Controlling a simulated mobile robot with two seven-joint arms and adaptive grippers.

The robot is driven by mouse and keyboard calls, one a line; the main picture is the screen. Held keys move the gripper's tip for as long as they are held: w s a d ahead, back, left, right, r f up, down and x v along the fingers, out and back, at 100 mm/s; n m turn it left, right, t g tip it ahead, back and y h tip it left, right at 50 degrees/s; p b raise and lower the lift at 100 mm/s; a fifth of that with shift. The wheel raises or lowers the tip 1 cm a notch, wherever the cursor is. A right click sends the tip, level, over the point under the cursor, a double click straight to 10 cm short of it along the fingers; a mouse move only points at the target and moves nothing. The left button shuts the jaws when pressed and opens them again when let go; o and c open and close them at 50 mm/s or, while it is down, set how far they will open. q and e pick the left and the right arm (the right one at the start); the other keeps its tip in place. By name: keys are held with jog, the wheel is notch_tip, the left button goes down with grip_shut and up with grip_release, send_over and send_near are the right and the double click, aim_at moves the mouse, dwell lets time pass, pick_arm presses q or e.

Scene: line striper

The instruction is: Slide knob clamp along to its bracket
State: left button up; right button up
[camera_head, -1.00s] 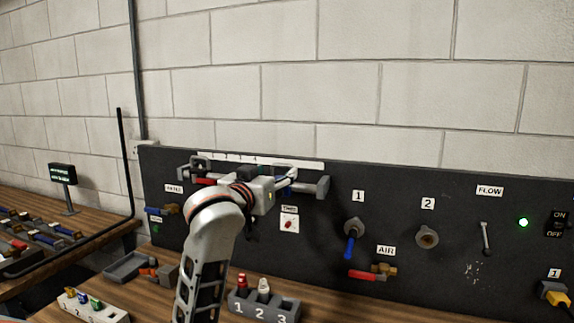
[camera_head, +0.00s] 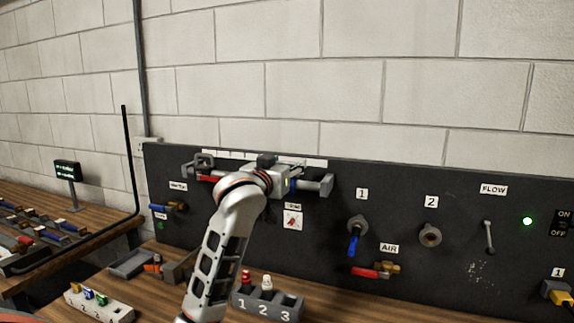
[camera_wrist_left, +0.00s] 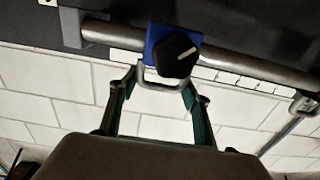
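The knob clamp (camera_wrist_left: 172,50) is a blue block with a black knob around a grey rail (camera_wrist_left: 245,65) in the left wrist view. A grey loop-shaped part sticks out below it. A grey bracket (camera_wrist_left: 70,25) holds the rail at the left of that view, with a stretch of bare rail between it and the clamp. My left gripper (camera_wrist_left: 160,80) has a finger at each side of the loop, and both seem to touch it. In the head view my left gripper (camera_head: 288,180) is at the rail near its right bracket (camera_head: 325,186) and mostly hides the clamp.
The rail is fixed to a dark panel (camera_head: 460,260) with valves, labels and a green light (camera_head: 527,221). A grey tray (camera_head: 130,263) lies at the left.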

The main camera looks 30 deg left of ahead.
pick_arm(q)
jog(key=shift+c, duration=0.6)
jog(key=d, duration=0.2)
jog(key=w+d, duration=0.1)
jog(key=d, duration=0.3)
jog(key=shift+w+d, duration=0.25)
jog(key=shift+w, duration=0.05)
jog(key=shift+f, duration=0.1)
jog(key=o, duration=1.2)
jog(key=shift+o, duration=0.6)
jog(key=shift+d, duration=0.15)
jog(key=shift+s, duration=0.1)
